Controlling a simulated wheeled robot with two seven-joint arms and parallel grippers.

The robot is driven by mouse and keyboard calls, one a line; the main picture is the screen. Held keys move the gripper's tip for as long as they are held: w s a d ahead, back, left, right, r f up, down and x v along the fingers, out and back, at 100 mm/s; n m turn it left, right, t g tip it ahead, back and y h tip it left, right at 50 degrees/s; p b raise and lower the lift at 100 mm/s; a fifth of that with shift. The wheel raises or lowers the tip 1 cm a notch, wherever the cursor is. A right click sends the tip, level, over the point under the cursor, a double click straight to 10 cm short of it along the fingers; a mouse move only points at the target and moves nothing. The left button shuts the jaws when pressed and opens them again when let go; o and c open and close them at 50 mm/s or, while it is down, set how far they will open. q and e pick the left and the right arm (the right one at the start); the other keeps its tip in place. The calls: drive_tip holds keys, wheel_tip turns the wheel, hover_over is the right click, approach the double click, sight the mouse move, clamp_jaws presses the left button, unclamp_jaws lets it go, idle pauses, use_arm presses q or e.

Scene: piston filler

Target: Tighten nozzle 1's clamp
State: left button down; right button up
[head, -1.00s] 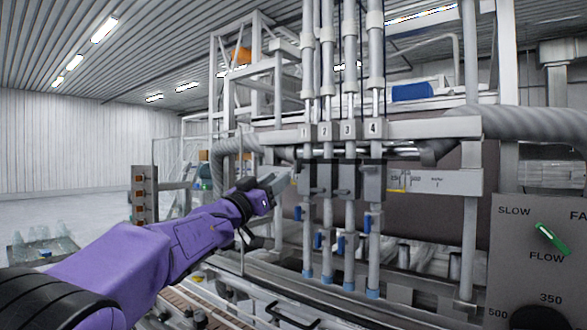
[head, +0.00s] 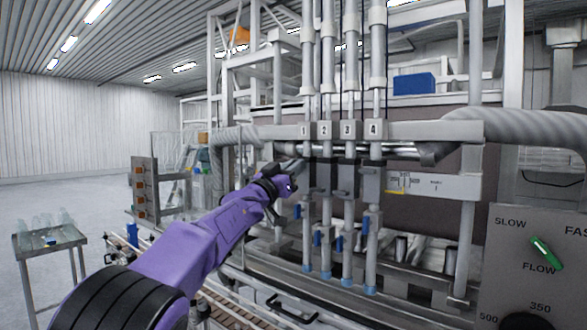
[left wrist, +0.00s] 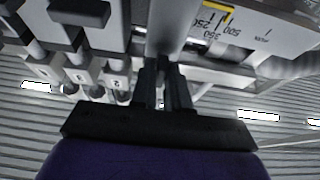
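Nozzle 1 is the leftmost of the upright nozzles, under the label plate marked 1 (head: 304,131) in the head view. Its clamp is mostly hidden behind my left gripper (head: 292,166), which is at clamp height there. In the left wrist view, the two dark fingers of my left gripper (left wrist: 163,78) stand a small gap apart, with their tips at a grey bar-like part (left wrist: 167,30). I cannot tell whether they grip it. Clamp blocks with protruding handles, such as nozzle 3's (head: 344,182), line up to the right. My right gripper is out of view.
A control panel with a green knob (head: 546,252) stands at the right. A scale plate (head: 430,186) is right of the clamps. Blue-handled valves (head: 339,243) hang below. A small table with bottles (head: 48,243) stands at the far left, on open floor.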

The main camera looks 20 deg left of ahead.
use_arm(q)
drive_tip(key=shift+m, duration=0.3)
drive_tip(key=shift+a+r+m+g+h+p, duration=0.1)
drive_tip(key=shift+m+g+h+p, duration=0.9)
drive_tip(key=shift+m, duration=2.6)
drive_tip(key=shift+f+m+g+h+p, duration=0.1)
drive_tip(key=shift+m+g+h+p, duration=0.35)
drive_tip(key=shift+m+g+p, duration=2.1)
drive_tip(key=shift+a+r+m+g+h+p, duration=0.2)
drive_tip(key=shift+m+h, duration=0.55)
drive_tip(key=shift+m, duration=3.9)
drive_tip(key=shift+d+f, duration=0.1)
drive_tip(key=shift+d, duration=0.05)
drive_tip(key=c, duration=1.2)
unclamp_jaws()
